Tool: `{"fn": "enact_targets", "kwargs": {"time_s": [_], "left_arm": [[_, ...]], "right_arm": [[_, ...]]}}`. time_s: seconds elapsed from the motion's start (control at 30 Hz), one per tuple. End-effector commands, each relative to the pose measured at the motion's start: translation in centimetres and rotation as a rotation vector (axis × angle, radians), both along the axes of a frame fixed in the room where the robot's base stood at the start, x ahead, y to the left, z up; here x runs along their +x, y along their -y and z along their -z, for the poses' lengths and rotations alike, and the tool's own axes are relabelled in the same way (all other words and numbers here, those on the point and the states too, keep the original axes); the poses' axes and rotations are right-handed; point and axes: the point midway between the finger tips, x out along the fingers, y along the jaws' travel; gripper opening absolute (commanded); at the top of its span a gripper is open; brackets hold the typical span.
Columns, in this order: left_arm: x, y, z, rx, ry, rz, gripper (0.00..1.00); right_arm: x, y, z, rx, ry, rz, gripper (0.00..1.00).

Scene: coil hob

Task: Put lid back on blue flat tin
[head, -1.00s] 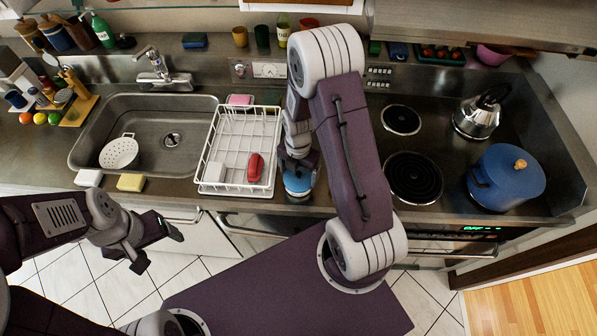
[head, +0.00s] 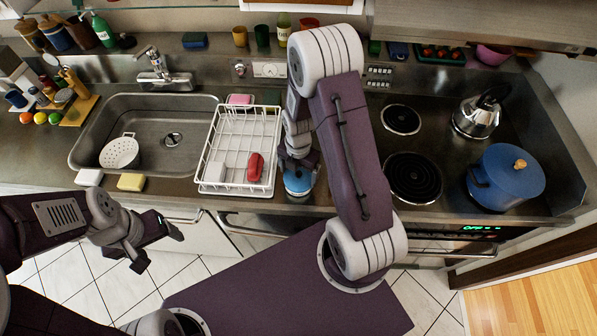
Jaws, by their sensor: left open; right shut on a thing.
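The blue flat tin (head: 298,184) is on the counter's front edge, just right of the dish rack, and only its light blue front part shows. My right gripper (head: 298,170) is right above it, pointing down, and is shut on the lid. The gripper and wrist hide most of the lid, so I cannot tell whether it is seated on the tin or held just over it. My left gripper (head: 158,248) is open and empty, in front of the counter over the floor, well away from the tin.
The white dish rack (head: 210,165) with a red item (head: 255,168) and a white block stands left of the tin. The coil hob (head: 413,178) with a blue pot (head: 508,178) and a kettle (head: 478,115) is to the right. My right arm covers the counter between.

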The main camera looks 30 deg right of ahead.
Motion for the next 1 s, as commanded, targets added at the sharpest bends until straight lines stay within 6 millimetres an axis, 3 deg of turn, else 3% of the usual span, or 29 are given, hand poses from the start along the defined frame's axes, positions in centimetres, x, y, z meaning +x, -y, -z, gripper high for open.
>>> {"fn": "enact_targets", "kwargs": {"time_s": [0.9,0.93,1.0], "left_arm": [[0.0,0.0,-0.11,0.0,0.0,0.0,0.74],[0.0,0.0,-0.11,0.0,0.0,0.0,0.74],[0.0,0.0,-0.11,0.0,0.0,0.0,0.74]], "right_arm": [[-0.02,-0.01,0.23,0.0,0.0,0.0,0.51],[-0.01,0.0,0.23,0.0,0.0,0.0,0.95],[-0.02,0.0,0.23,0.0,0.0,0.0,1.0]]}}
